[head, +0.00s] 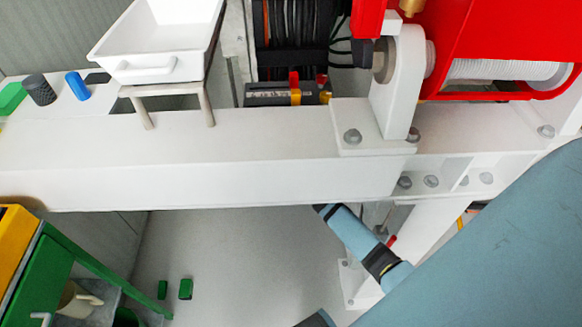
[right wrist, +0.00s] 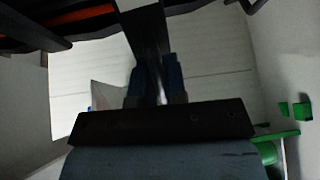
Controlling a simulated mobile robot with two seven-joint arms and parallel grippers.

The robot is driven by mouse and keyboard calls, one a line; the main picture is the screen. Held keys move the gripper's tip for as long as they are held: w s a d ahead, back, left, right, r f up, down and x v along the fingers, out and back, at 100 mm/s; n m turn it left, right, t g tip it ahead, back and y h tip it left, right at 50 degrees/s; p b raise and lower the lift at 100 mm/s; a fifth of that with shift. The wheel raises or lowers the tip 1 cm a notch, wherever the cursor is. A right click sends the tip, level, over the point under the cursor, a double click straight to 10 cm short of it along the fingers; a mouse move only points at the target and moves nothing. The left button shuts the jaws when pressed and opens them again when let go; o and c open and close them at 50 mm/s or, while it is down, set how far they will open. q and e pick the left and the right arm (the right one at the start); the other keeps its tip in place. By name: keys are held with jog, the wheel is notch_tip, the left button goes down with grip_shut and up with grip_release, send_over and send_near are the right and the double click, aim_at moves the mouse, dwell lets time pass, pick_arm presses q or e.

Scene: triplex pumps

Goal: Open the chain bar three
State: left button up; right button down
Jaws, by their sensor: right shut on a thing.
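In the right wrist view, a dark upright bar (right wrist: 147,40) comes down from the top of the picture and passes between the two blue fingers of my right gripper (right wrist: 154,80). The gripper is shut on this bar. I cannot tell from its visible part whether it is chain bar three. In the head view my right arm comes in from the lower right and reaches under the white beam (head: 200,160), which hides the gripper and the bar. My left gripper is not in view.
A red machine (head: 480,50) with a white drum stands on the beam at right. A white tray (head: 150,72) sits on a stand on the beam. A green and yellow cabinet (head: 45,275) stands at lower left. Grey floor (head: 240,250) below the beam is mostly clear.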

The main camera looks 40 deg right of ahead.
pick_arm(q)
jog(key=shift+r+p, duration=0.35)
jog(key=shift+p, duration=0.4)
pick_arm(e)
jog(key=shift+s+d+f+n+g+y, duration=0.15)
jog(key=shift+s+d+n+y, duration=0.2)
jog(key=shift+s+n+y, duration=0.5)
jog(key=shift+s+d+r+n+g+y, duration=0.15)
jog(key=shift+s+d+n+y, duration=0.15)
jog(key=shift+s+n+y, duration=0.55)
jog(key=shift+w+f+m, duration=0.1)
jog(key=shift+w+m, duration=0.15)
jog(key=shift+m, duration=0.05)
jog(key=c, duration=1.3)
grip_release()
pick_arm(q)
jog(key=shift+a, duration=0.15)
pick_arm(e)
jog(key=shift+o, duration=0.6)
jog(key=shift+s, duration=0.1)
